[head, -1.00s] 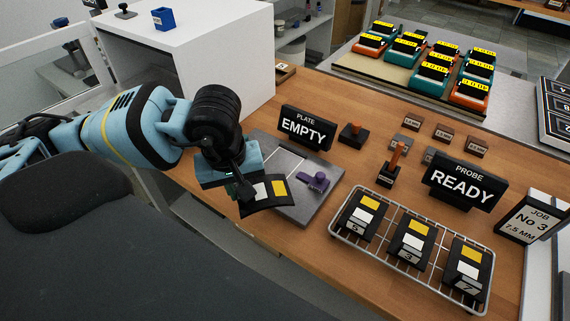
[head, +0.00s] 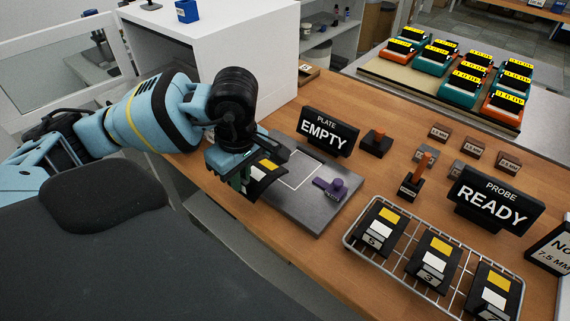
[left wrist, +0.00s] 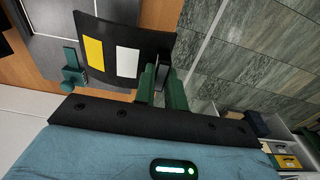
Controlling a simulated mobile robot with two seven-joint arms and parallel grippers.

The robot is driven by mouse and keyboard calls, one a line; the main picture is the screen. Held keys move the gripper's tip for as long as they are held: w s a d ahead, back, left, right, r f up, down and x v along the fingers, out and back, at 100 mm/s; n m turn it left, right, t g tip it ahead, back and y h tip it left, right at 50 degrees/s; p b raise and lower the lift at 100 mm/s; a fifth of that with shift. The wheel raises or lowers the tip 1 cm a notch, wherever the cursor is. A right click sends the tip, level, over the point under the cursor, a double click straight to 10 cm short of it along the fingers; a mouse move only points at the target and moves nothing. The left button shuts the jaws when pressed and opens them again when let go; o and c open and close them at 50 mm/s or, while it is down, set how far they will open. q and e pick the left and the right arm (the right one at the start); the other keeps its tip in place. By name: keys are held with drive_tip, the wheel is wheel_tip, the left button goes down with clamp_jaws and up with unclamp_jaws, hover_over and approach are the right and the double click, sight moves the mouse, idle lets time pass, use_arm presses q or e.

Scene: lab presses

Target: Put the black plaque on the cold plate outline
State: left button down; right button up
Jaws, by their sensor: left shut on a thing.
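The black plaque (head: 259,187), with a yellow and a white patch, is in my left gripper (head: 243,178), which is shut on its edge. The plaque is tilted and overlaps the left edge of the grey cold plate (head: 310,214) in the head view; its height above the plate is hard to judge. The white outline (head: 297,169) on the plate is mostly visible and empty. In the left wrist view the plaque (left wrist: 105,62) sits between my left fingers (left wrist: 160,82). My right gripper is not in view.
A purple clamp-like part (head: 333,187) stands on the plate's right side. The EMPTY sign (head: 328,132) is behind the plate. A wire rack (head: 349,238) with several similar plaques is at the right. A white cabinet (head: 225,50) stands behind my left arm.

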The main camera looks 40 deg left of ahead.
use_arm(q)
drive_tip(key=w, duration=0.3)
drive_tip(key=w+d, duration=0.1)
drive_tip(key=w, duration=0.2)
drive_tip(key=w+d, duration=0.1)
drive_tip(key=w, duration=0.2)
drive_tip(key=shift+w+d+f+p, duration=0.15)
drive_tip(key=shift+w+f+p, duration=0.15)
drive_tip(key=shift+f, duration=0.1)
drive_tip(key=shift+w, duration=0.2)
drive_tip(key=shift+w+f, duration=0.1)
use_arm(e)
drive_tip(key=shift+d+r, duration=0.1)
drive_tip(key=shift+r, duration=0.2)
use_arm(q)
drive_tip(key=shift+w+d, duration=0.1)
drive_tip(key=shift+w, duration=0.15)
wheel_tip(320, 180, down, 3)
drive_tip(key=shift+w, duration=0.15)
drive_tip(key=shift+f, duration=0.25)
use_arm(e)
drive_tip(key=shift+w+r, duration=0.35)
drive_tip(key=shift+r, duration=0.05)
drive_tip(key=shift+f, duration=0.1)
